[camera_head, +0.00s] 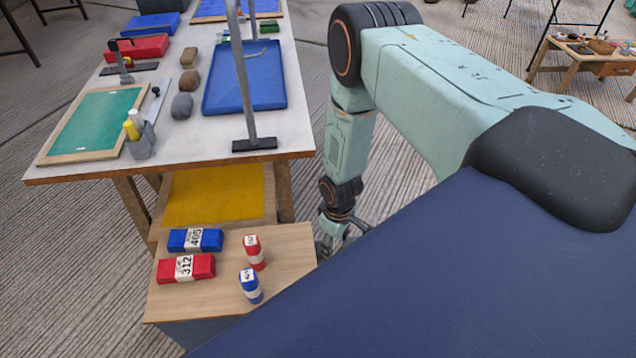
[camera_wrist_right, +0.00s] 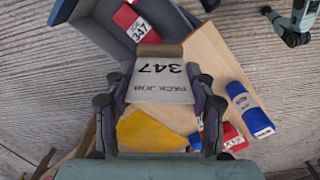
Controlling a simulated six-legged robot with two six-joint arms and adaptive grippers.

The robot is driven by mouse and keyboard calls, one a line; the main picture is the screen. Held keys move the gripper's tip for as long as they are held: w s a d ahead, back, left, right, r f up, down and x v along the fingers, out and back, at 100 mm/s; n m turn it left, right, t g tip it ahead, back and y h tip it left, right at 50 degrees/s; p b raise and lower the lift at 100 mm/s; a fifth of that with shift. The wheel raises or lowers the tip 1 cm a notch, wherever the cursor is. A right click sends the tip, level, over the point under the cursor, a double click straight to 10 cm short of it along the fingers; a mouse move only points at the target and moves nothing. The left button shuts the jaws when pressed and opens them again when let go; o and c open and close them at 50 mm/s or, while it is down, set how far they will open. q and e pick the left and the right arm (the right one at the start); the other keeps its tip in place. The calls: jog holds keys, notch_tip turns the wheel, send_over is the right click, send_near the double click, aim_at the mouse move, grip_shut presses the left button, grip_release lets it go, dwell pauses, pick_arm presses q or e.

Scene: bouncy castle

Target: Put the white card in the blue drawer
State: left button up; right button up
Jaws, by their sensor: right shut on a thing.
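My right gripper (camera_head: 335,238) is low beside the right edge of the wooden-topped cabinet (camera_head: 285,250). In the right wrist view, the gripper (camera_wrist_right: 158,98) is shut on the white card (camera_wrist_right: 160,82), which reads 347 and PACK JOB. The card is hidden in the head view. The blue-grey drawer (camera_wrist_right: 92,32) stands open at the upper left of the wrist view, beyond the card. A red pack (camera_wrist_right: 135,22) labelled 347 lies in it. The card appears in front of the drawer's near end; whether they touch I cannot tell. My left gripper is not in view.
Behind stands a worktable (camera_head: 220,160) with a green board (camera_head: 97,122), a blue tray (camera_head: 215,85), stones and a metal stand.

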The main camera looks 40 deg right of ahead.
jog(key=shift+s+f, duration=0.1)
jog(key=shift+f, duration=0.1)
jog(key=f+b, duration=0.2)
jog(key=f, duration=0.1)
jog(key=f+b, duration=0.1)
jog(key=b, duration=0.1)
jog(key=shift+s+d+f, duration=0.2)
jog(key=shift+d+f, duration=0.1)
jog(key=shift+d, duration=0.1)
jog(key=shift+w+a+f+b, duration=0.1)
jog(key=shift+f+b, duration=4.75)
jog(key=shift+f, duration=1)
jog(key=shift+a+f+b, duration=0.1)
jog(key=shift+f+b, duration=4.7)
jog(key=shift+f, duration=1.05)
jog(key=shift+f, duration=0.2)
jog(key=o, duration=1.2)
jog(key=shift+o, duration=0.2)
jog(key=shift+r, duration=0.2)
